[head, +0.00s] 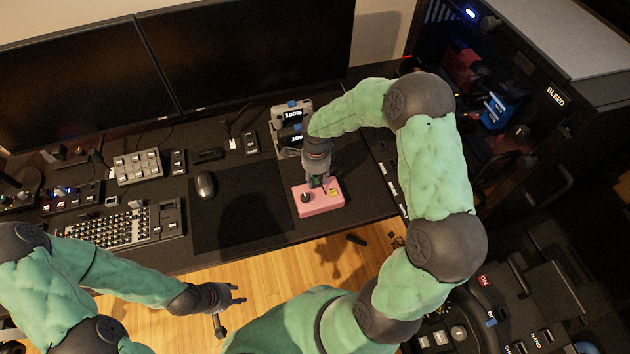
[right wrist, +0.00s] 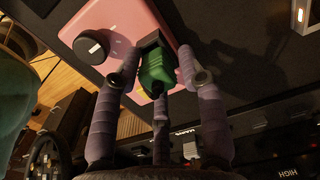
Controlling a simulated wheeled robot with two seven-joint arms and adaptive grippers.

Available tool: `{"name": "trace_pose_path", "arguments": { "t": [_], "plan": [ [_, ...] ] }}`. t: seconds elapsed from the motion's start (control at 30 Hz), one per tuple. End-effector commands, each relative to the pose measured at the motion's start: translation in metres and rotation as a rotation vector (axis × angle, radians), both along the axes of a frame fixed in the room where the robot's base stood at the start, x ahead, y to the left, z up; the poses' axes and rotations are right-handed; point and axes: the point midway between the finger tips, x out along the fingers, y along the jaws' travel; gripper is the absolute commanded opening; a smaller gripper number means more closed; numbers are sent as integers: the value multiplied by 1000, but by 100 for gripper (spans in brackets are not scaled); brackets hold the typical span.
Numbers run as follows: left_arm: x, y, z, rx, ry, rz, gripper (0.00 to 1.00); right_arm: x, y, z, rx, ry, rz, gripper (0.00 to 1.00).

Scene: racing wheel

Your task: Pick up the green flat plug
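The green flat plug (right wrist: 157,70) sits at a dark socket on the edge of a pink box with a black knob (right wrist: 90,46). In the head view the pink box (head: 318,204) lies on the desk. My right gripper (right wrist: 158,66) reaches down over the box, its fingers on both sides of the plug. The fingertips are very close to the plug; I cannot tell whether they grip it. In the head view the right gripper (head: 317,178) hides most of the plug. My left gripper (head: 232,311) is open and empty, low in front of the desk.
Left of the box lie a dark mat (head: 240,215), a mouse (head: 205,185) and a keyboard (head: 118,229). Small devices with displays (head: 292,120) stand behind the box. Monitors (head: 250,50) line the back, and a dark computer case (head: 530,110) stands right.

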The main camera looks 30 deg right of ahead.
Motion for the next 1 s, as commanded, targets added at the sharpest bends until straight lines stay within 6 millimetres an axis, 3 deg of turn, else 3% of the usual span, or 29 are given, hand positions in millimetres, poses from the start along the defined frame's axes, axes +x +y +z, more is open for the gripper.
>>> {"name": "trace_pose_path", "arguments": {
  "t": [0.03,0.1,0.57,0.8,1.0],
  "plan": [
    [0,0,0,0,0,0,40,0,0,0,0,0,0,17],
    [0,0,0,0,0,0,40,0,0,0,0,0,0,6],
    [0,0,1,0,0,0,40,0,0,5,0,-1,0,5],
    [0,0,8,0,0,0,40,1,0,32,1,-2,1,5],
    [0,0,18,0,0,0,40,-21,21,70,0,-4,5,5]
  ]
}}
